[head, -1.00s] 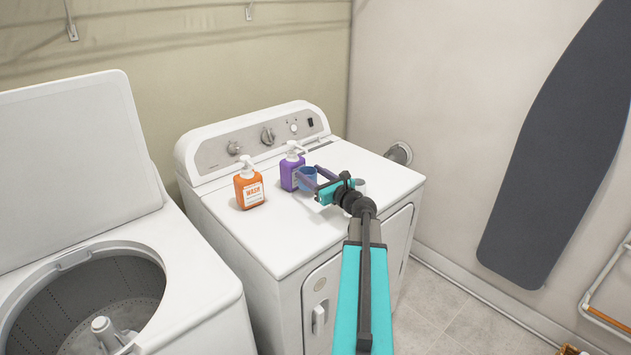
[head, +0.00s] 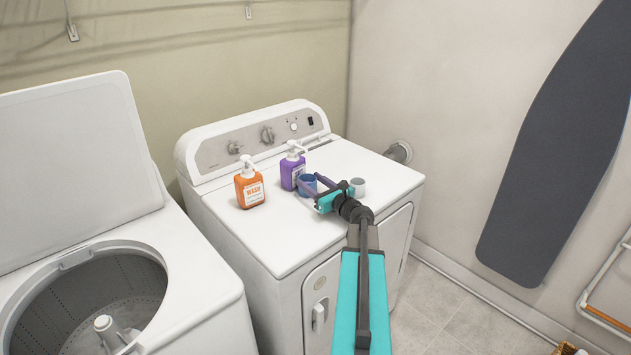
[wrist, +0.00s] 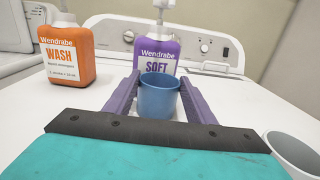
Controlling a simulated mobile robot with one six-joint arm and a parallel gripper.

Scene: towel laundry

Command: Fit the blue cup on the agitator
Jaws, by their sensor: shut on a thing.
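The blue cup (head: 307,183) stands upright at the dryer top, just in front of the purple bottle. It also shows in the wrist view (wrist: 158,97), between the two purple fingers. My gripper (head: 314,186) is shut on the blue cup, with one finger on each side of it. The agitator (head: 108,331) is the white post inside the open washer tub at the lower left. Its rounded top is bare, and its lower part is partly cut off by the frame and the tub rim.
A purple SOFT bottle (head: 290,170) stands right behind the cup, and an orange WASH bottle (head: 249,187) is to its left. A white-grey cup (head: 357,187) stands right of my gripper. The washer's raised lid (head: 75,175) stands behind the tub.

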